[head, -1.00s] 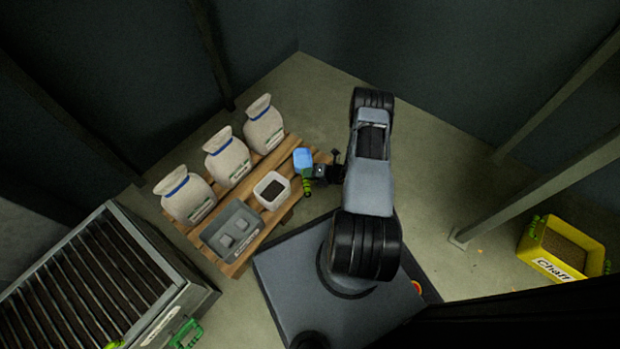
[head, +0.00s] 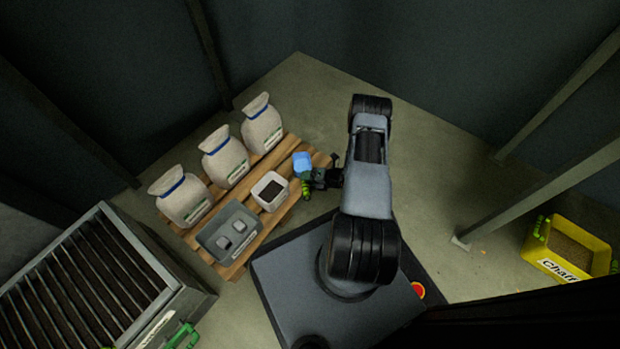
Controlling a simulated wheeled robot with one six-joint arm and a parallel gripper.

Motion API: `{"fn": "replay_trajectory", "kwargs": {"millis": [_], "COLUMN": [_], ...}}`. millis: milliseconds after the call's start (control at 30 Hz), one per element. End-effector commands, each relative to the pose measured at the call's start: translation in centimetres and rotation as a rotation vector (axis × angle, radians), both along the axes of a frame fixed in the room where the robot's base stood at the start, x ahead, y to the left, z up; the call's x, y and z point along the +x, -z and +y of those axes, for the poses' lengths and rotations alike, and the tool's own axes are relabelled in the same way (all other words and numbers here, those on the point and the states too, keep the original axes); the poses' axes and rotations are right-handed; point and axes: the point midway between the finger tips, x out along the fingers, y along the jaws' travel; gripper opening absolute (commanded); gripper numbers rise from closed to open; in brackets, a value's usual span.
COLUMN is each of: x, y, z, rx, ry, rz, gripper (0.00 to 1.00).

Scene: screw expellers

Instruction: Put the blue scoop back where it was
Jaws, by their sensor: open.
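The blue scoop (head: 301,161) is at the right end of the wooden pallet, just right of the white tub. Its blue bowl faces the camera. I cannot tell whether it rests on the pallet or is a little above it. My gripper (head: 308,180) is small and dark with green parts, right beside the scoop's lower end. The gripper is open. The scoop's handle is hard to make out among the gripper parts, so contact between them is unclear.
The pallet (head: 290,213) bears several white sacks (head: 224,157), a white tub (head: 271,190) with dark contents and a grey bin (head: 229,232) holding small blocks. A slatted machine (head: 82,285) stands at left. A yellow chaff bin (head: 569,248) stands at right beside a post.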

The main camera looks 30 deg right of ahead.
Motion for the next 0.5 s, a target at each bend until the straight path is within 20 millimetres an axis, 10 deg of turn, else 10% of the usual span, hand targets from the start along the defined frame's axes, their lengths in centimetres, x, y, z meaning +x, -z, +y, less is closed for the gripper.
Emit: {"fn": "replay_trajectory", "kwargs": {"millis": [500], "x": [-3.1], "y": [-3.3], "z": [-2.9], "rx": [0.000], "ry": [0.005], "rz": [-0.001], "gripper": [0.52]}}
